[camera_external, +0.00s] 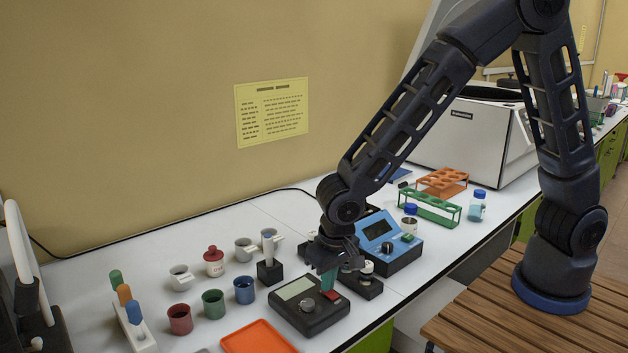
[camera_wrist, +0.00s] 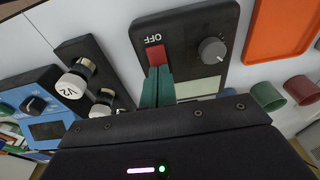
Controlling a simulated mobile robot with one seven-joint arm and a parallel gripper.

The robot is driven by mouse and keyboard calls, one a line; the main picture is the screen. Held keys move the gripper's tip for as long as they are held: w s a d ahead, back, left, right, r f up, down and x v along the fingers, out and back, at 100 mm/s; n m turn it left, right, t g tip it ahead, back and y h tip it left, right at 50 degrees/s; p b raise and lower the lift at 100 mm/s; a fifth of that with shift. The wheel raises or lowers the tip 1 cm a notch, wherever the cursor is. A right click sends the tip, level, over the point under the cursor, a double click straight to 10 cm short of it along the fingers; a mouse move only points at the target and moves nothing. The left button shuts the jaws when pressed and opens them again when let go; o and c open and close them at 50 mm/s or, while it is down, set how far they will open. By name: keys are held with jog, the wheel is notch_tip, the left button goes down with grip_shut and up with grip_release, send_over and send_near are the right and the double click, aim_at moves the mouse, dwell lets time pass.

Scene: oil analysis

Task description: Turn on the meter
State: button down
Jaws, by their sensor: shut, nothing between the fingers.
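The meter, a black box (camera_external: 308,316) with a pale screen, a grey knob and a red switch (camera_external: 332,295), lies on the white bench in the external view. In the wrist view the meter (camera_wrist: 190,20) shows the red switch (camera_wrist: 155,55) beside the word OFF, the knob (camera_wrist: 212,49) and part of the screen (camera_wrist: 200,87). My gripper (camera_external: 328,283) is over the meter at the switch, with its green fingers shut and empty. In the wrist view the fingertips (camera_wrist: 158,72) are right at the switch's edge; I cannot tell whether they touch it.
A black block with white-capped valves (camera_wrist: 72,85) and a blue device (camera_external: 392,243) stand beside the meter. An orange tray (camera_external: 258,338) and several coloured cups, such as a blue one (camera_external: 244,291), are on the other side. Green and orange racks (camera_external: 430,206) stand farther back.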

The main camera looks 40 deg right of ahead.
jog(key=shift+w+f, duration=0.1)
jog(key=shift+f, duration=0.1)
dwell(0.3)
jog(key=shift+s, duration=0.85)
jog(key=shift+r, duration=0.2)
notch_tip(320, 180, up, 14)
jog(key=s, duration=0.2)
jog(key=shift+w+d, duration=0.15)
dwell(0.3)
